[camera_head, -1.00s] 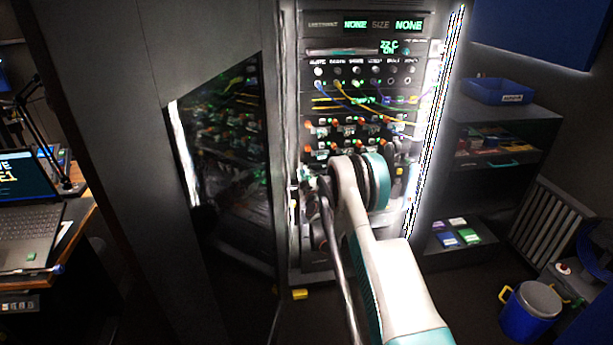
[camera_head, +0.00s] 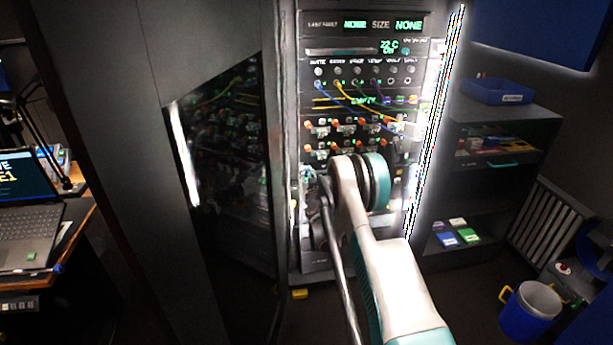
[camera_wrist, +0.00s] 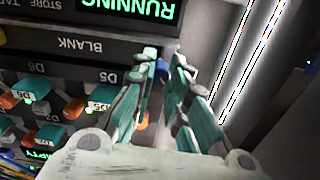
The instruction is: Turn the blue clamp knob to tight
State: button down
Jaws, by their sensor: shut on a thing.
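My gripper (camera_wrist: 164,72) shows in the wrist view, its two teal fingers close together in front of the rack, beside its bright lit edge. A small blue piece (camera_wrist: 162,68), which looks like the clamp knob, shows between the fingertips, and the fingers are shut on it. The fingers hide most of it, so I cannot read its turn or any mark. In the head view my arm covers the gripper and the knob.
The rack panel (camera_head: 362,103) has cables, orange-tipped switches and a display. In the wrist view a BLANK plate (camera_wrist: 70,42) and drive rows lie left of the fingers. A shelf (camera_head: 500,125) and a blue bucket (camera_head: 532,310) stand at right.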

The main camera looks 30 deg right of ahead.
jog(key=m, duration=2.6)
jog(key=shift+s+f, duration=0.1)
dwell(0.5)
jog(key=c, duration=1.5)
grip_release()
jog(key=shift+c, duration=0.2)
jog(key=v, duration=1.2)
